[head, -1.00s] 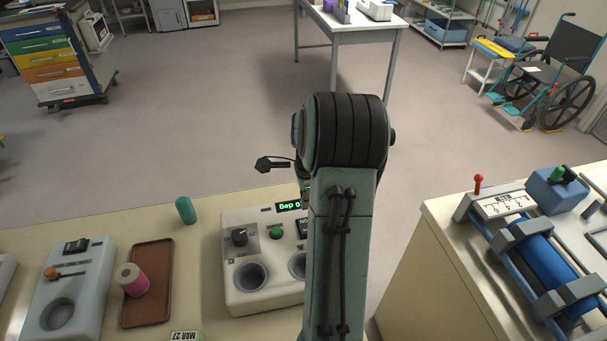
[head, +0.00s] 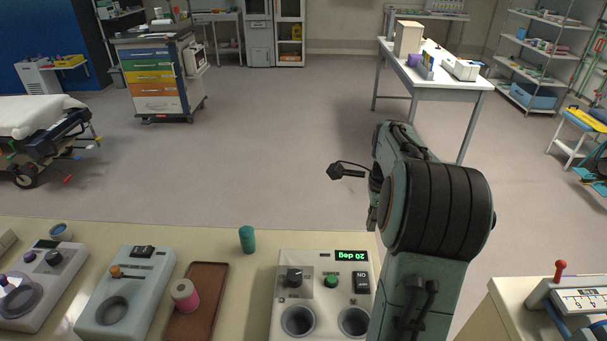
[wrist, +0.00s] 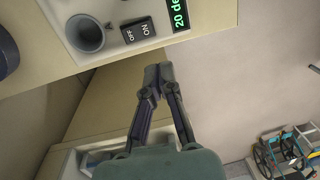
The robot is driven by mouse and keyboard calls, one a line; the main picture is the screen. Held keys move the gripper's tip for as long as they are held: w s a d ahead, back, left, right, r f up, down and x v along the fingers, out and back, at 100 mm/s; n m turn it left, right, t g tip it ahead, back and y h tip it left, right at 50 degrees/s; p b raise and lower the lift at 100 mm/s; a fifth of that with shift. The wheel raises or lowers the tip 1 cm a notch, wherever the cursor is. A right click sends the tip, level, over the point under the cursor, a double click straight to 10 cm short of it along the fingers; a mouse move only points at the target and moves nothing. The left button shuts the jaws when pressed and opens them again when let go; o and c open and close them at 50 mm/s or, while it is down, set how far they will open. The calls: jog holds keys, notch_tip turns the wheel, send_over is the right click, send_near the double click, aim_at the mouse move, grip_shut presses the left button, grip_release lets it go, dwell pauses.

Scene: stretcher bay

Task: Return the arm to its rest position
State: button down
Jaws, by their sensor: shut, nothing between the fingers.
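My gripper (wrist: 158,74) shows in the wrist view with its two dark fingers together at the tips and nothing between them. It is in front of a grey-white two-well device (wrist: 118,12), apart from it as far as I can tell. In the head view my arm rises at the right of that device (head: 318,278) and hides part of its right side. The fingers are hidden there. The device's green display (head: 352,255) reads 20 deg.
On the bench (head: 340,238) stand a teal cylinder (head: 247,239), a brown tray (head: 207,285) with a pink-and-cream spool (head: 184,294), and a one-well device (head: 122,295). A second counter (head: 510,310) is at right.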

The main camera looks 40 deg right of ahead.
jog(key=w+a+r+n+t+h, duration=0.1)
jog(key=w+a+r+n, duration=0.1)
jog(key=w+a+r, duration=0.3)
jog(key=w+a+r+n, duration=0.2)
jog(key=w+a, duration=0.1)
jog(key=a, duration=0.3)
jog(key=s+a+r+n+t, duration=0.1)
jog(key=a+r+n, duration=0.15)
jog(key=a, duration=0.35)
jog(key=a+r+n, duration=0.1)
jog(key=a+n, duration=0.2)
jog(key=a, duration=0.4)
jog(key=s+a+f+n+y, duration=0.2)
jog(key=s+a+n, duration=0.45)
jog(key=a, duration=0.25)
jog(key=s+a+f+n+g, duration=0.3)
jog(key=s+f+n, duration=0.4)
jog(key=s+n, duration=0.4)
jog(key=shift+s+n+y, duration=0.25)
jog(key=shift+n+y, duration=0.05)
jog(key=shift+n, duration=0.3)
